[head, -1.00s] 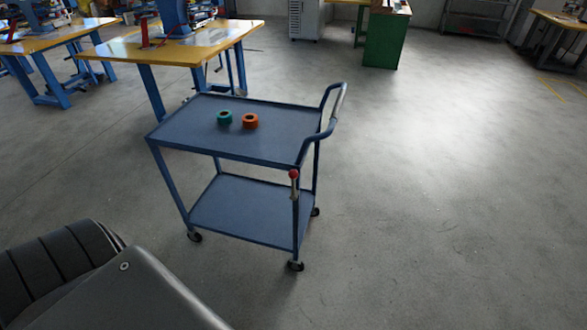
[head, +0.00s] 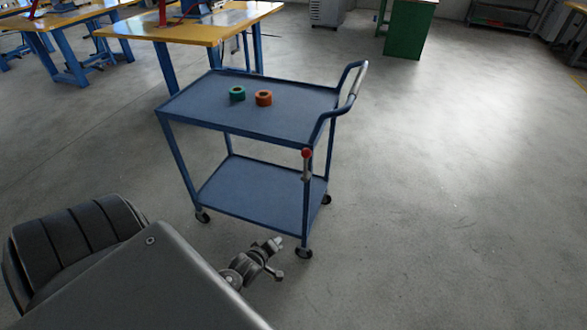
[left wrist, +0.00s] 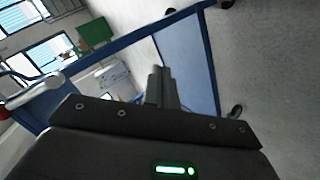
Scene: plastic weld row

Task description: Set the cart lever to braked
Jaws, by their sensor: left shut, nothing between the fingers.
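The blue cart (head: 262,213) stands on the floor ahead of me, with two shelves and a bent push handle at its right end. Its lever (head: 306,168), a short grey bar with a red knob (head: 306,153) on top, is on the near right post. In the left wrist view the red knob (left wrist: 4,112) shows at the left edge. My left gripper (head: 276,243) is low in front of the cart, below and left of the lever and apart from it. It is shut and empty; its fingers also show in the left wrist view (left wrist: 160,75). My right gripper is not in view.
A green roll (head: 237,93) and an orange roll (head: 263,98) lie on the cart's top shelf. A yellow-topped workbench (head: 205,30) stands close behind the cart at the left. A green cabinet (head: 409,30) is at the back. The floor to the right is clear.

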